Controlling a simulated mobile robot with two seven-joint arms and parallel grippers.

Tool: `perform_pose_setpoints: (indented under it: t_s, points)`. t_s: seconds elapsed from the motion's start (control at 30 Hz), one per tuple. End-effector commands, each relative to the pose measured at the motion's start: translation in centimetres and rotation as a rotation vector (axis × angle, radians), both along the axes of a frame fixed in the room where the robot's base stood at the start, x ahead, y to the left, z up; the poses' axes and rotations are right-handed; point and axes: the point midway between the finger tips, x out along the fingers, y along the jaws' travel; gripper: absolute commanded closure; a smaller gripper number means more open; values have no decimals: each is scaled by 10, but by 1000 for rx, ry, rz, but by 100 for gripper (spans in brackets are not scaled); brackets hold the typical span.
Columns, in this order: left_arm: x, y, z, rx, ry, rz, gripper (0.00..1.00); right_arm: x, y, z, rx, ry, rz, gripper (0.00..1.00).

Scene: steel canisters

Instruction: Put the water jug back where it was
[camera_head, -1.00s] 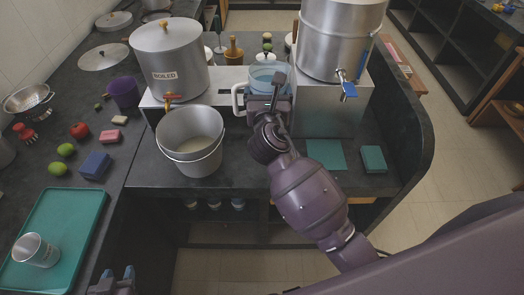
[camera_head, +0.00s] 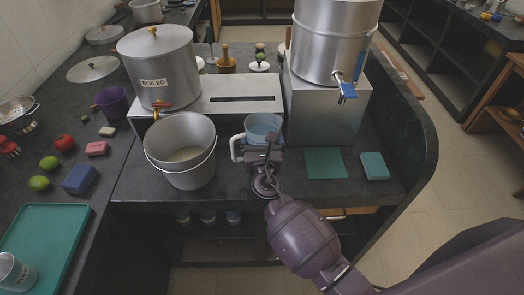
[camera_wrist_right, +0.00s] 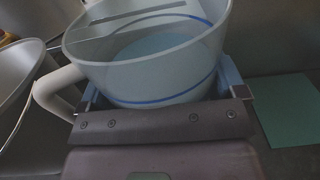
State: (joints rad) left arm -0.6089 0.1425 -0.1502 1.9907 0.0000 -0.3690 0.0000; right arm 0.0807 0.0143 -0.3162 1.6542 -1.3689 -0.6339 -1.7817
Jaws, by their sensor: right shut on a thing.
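The water jug (camera_head: 264,124) is pale, with a white handle on its left and bluish water inside. It stands upright in front of the steel stand, just right of the steel bucket, at or close above the dark counter; I cannot tell if it touches. My right gripper (camera_head: 262,155) is shut on the jug from the front. In the right wrist view the jug (camera_wrist_right: 150,60) sits between the fingers of the gripper (camera_wrist_right: 165,95), its blue band and handle showing. My left gripper is not in view.
The steel bucket (camera_head: 182,150) stands left of the jug. The canister marked BOILED (camera_head: 158,65) rests on the stand (camera_head: 230,95); another canister (camera_head: 335,45) with a blue tap is on a box (camera_head: 325,115) at right. A green mat (camera_head: 324,163) and teal block (camera_head: 374,166) lie to the right.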

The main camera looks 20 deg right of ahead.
Motion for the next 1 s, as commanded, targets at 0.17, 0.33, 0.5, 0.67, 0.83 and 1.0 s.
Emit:
perform_pose_setpoints:
  t_s: [0.17,0.33,0.5,0.67,0.83,1.0]
  points:
    - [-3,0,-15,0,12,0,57,0,0,-27,-3,2,1,68]
    - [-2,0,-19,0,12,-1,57,0,0,-36,-2,0,1,68]
    - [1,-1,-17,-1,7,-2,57,1,0,-34,-2,-3,1,68]
    - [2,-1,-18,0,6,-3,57,0,0,-36,-2,-2,1,68]
    - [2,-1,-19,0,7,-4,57,0,0,-40,-3,2,0,0]
    - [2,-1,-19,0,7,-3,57,0,0,-40,-3,2,0,0]
